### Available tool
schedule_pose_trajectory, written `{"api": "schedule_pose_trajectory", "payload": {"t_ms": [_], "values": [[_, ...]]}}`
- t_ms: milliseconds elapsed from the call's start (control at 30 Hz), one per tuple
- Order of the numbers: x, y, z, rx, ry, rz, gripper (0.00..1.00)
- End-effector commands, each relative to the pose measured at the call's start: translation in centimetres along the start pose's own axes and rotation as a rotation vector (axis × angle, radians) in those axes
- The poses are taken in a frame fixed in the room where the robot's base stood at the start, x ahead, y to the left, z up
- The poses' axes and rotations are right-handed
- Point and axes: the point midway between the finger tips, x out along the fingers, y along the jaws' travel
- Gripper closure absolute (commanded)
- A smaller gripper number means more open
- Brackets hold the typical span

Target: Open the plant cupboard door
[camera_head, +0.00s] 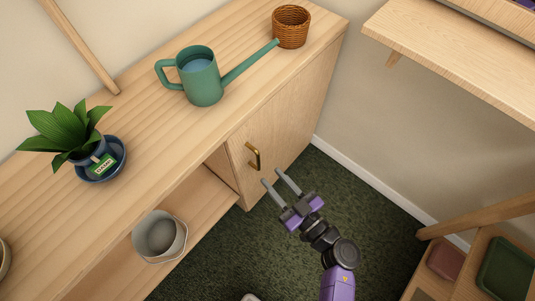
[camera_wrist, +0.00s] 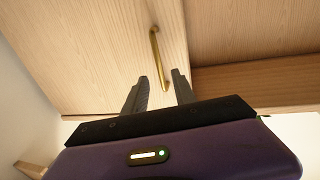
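The plant cupboard door (camera_head: 283,121) is a light wood panel below the countertop, and it looks shut. A brass bar handle (camera_head: 253,156) is fixed near its left edge. My purple and grey gripper (camera_head: 271,177) is open in front of the door, a little right of and below the handle, with nothing between its fingers. In the wrist view the gripper (camera_wrist: 158,83) has its two fingers apart, and the brass handle (camera_wrist: 158,58) lies just beyond the fingertips, roughly between them. The fingers do not appear to touch the handle. The door (camera_wrist: 95,50) also shows there.
On the countertop (camera_head: 150,115) stand a green watering can (camera_head: 203,83), a wicker pot (camera_head: 291,28) and a potted plant (camera_head: 80,140). A grey bucket (camera_head: 159,236) sits on the open shelf. Dark green carpet (camera_head: 345,200) is clear before the door. A shelf unit (camera_head: 465,265) stands right.

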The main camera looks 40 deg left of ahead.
Motion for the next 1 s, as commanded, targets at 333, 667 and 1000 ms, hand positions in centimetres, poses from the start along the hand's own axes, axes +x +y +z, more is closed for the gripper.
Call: {"api": "schedule_pose_trajectory", "payload": {"t_ms": [333, 667, 1000], "values": [[4.3, 0.0, 0.2, 0.009, 0.002, 0.000, 0.68], [7.5, 0.1, 0.1, 0.009, 0.001, 0.004, 0.68], [7.7, 0.1, -0.1, 0.009, 0.002, 0.004, 0.77]]}}
